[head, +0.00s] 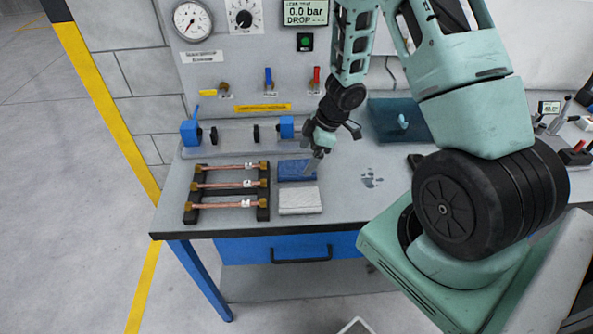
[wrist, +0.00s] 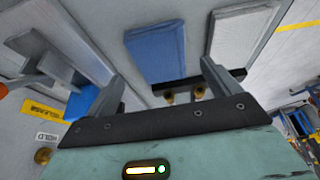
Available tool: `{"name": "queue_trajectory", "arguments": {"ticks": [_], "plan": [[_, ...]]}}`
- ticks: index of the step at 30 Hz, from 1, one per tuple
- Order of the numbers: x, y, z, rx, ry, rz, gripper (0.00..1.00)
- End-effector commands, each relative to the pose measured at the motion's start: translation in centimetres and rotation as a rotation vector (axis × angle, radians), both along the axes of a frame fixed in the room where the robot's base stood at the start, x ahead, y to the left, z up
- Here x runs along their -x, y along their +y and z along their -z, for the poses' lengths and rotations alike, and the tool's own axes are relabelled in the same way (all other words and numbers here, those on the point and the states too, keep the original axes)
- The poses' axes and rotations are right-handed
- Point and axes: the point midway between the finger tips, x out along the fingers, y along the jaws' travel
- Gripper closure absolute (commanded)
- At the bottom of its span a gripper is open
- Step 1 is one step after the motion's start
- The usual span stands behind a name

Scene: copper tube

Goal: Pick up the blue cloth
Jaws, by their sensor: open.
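The blue cloth (head: 291,171) lies folded flat on the grey bench, just behind a folded white cloth (head: 300,201). In the wrist view the blue cloth (wrist: 155,52) is ahead of the fingertips and roughly between them; the white cloth (wrist: 243,42) is to its right. My gripper (head: 312,166) points down at the right end of the blue cloth and hides a small part of it. In the wrist view my gripper (wrist: 161,73) has its two fingers wide apart with nothing between them. I cannot tell the exact height of the fingertips above the cloth.
A black rack (head: 228,191) with several copper tubes stands left of the cloths. A clamp fixture (head: 240,134) with blue ends is behind them. A panel (head: 250,70) with gauge and valves rises at the back. A dark teal tray (head: 398,122) is to the right.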

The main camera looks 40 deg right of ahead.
Motion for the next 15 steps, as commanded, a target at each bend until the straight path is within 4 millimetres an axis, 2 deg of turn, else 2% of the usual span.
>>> {"name": "queue_trajectory", "arguments": {"ticks": [6,9,15], "plan": [[-0.6,0.8,3.2,-0.002,0.003,0.0,0.11],[-0.9,1.0,3.9,-0.001,0.002,-0.001,0.11],[-0.9,1.1,4.0,0.0,0.0,0.0,0.11]]}}
